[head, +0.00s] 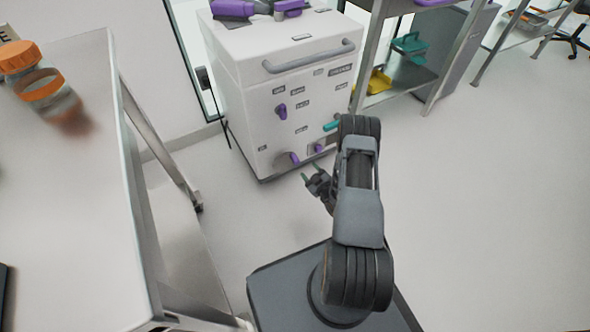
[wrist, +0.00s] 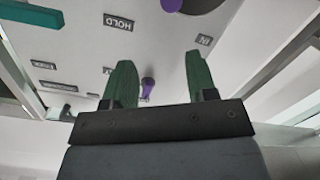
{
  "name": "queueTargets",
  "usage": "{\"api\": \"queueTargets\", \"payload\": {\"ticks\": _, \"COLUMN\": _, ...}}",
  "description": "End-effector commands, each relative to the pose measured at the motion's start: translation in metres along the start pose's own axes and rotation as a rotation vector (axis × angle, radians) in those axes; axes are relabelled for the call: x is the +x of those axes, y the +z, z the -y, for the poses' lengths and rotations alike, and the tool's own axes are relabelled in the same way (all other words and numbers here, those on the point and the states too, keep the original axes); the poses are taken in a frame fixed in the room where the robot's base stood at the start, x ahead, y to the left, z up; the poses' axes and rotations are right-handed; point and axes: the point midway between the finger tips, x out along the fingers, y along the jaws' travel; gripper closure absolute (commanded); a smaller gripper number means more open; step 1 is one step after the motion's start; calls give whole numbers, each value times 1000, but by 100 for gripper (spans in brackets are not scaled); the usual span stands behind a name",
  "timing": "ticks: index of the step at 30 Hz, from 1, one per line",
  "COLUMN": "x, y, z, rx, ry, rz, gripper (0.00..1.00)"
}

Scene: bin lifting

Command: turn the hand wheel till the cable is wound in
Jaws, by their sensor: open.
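A grey disc (head: 282,161), probably the hand wheel, sits low on the front of a white cabinet, with a purple knob (head: 294,158) at its right side. In the wrist view a grey disc (wrist: 205,3) and a purple knob (wrist: 170,5) are cut off by the top edge. My gripper (head: 311,172) is open and empty in front of the cabinet's lower front, just right of and below the disc. Its green fingers (wrist: 159,62) point at the panel, apart from the knob, near labels reading HOLD and IN. I cannot make out a cable.
The white cabinet (head: 258,95) also bears a grey bar handle (head: 308,58), a purple lever (head: 281,111) and a teal lever (head: 331,126). A table (head: 75,190) with an orange-capped jar (head: 40,88) stands left. Shelving stands behind right. The floor at right is clear.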

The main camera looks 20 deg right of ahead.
Motion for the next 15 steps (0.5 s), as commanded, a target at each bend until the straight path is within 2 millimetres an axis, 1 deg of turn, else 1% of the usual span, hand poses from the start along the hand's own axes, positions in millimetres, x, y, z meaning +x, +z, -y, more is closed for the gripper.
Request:
{"api": "queueTargets", "payload": {"ticks": 1, "x": -6, "y": 18, "z": 11, "rx": 8, "ry": 14, "rz": -20, "gripper": 48}}
{"api": "queueTargets", "payload": {"ticks": 4, "x": -15, "y": 28, "z": 20, "rx": 17, "ry": 34, "rz": -56, "gripper": 48}}
{"api": "queueTargets", "payload": {"ticks": 7, "x": -15, "y": 33, "z": 25, "rx": 20, "ry": 45, "rz": -76, "gripper": 48}}
{"api": "queueTargets", "payload": {"ticks": 11, "x": -2, "y": 33, "z": 26, "rx": 19, "ry": 49, "rz": -86, "gripper": 48}}
{"api": "queueTargets", "payload": {"ticks": 15, "x": 25, "y": 31, "z": 25, "rx": 19, "ry": 48, "rz": -86, "gripper": 48}}
